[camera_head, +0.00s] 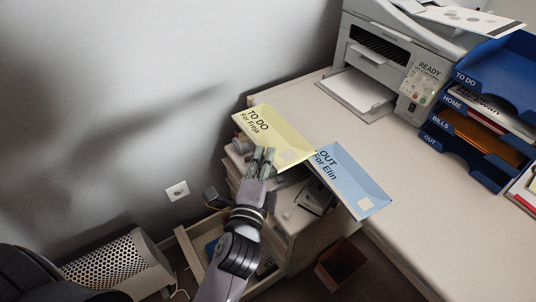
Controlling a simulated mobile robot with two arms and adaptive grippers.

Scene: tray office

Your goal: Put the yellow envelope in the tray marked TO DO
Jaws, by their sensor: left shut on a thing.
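The yellow envelope (272,128), printed "TO DO For Freja", is at the desk's left corner. My left gripper (263,157) is shut on its near edge. I cannot tell whether the envelope still touches the desk. The tray marked TO DO (484,84) is the top blue tray of a stack at the right, far from the gripper. What lies inside it is hard to see. My right gripper is not in view.
A blue envelope (350,183) printed "OUT For Elin" sticks out over the desk's near edge, beside the yellow one. A printer (395,52) stands at the back, left of the trays. The desk (420,180) is clear in the middle. An open drawer (190,250) is below.

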